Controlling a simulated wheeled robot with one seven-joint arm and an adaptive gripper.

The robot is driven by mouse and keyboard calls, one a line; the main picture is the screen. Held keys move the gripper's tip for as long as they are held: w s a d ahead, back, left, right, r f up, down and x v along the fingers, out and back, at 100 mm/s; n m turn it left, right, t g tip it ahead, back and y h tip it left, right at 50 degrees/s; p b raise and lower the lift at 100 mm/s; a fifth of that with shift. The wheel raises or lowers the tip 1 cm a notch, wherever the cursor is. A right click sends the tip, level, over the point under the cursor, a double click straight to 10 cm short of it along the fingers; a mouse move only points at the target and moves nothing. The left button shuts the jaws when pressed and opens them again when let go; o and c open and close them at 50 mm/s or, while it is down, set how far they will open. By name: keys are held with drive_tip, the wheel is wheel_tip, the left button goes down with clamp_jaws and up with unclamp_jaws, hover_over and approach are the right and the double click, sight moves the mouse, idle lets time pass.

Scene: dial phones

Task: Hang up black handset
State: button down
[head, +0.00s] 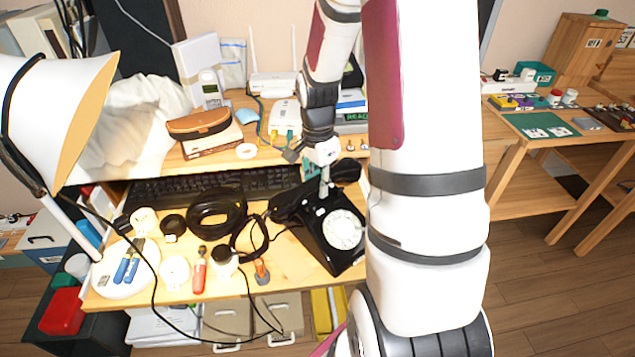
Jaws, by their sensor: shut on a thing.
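The black rotary phone (325,248) with a white dial (343,229) sits on the front part of the desk, right of the middle. The black handset (287,206) lies across the phone's back end, from lower left to upper right. My gripper (325,181) points down and is shut on the handset near its middle. The arm and gripper hide part of the handset and the cradle. I cannot tell whether the handset touches the cradle or is just above it.
A black keyboard (215,186) lies under the raised shelf. Headphones or cable coils (216,216), a red screwdriver (199,270) and several small items crowd the desk left of the phone. A white router (285,116) stands on the shelf. A white lamp (60,105) is at left.

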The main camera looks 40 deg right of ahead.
drive_tip(key=shift+f+b, duration=0.75)
drive_tip(key=shift+f, duration=0.3)
idle(0.4)
drive_tip(key=c, duration=1.2)
unclamp_jaws()
wheel_tip(320, 180, up, 12)
drive_tip(key=shift+r, duration=0.1)
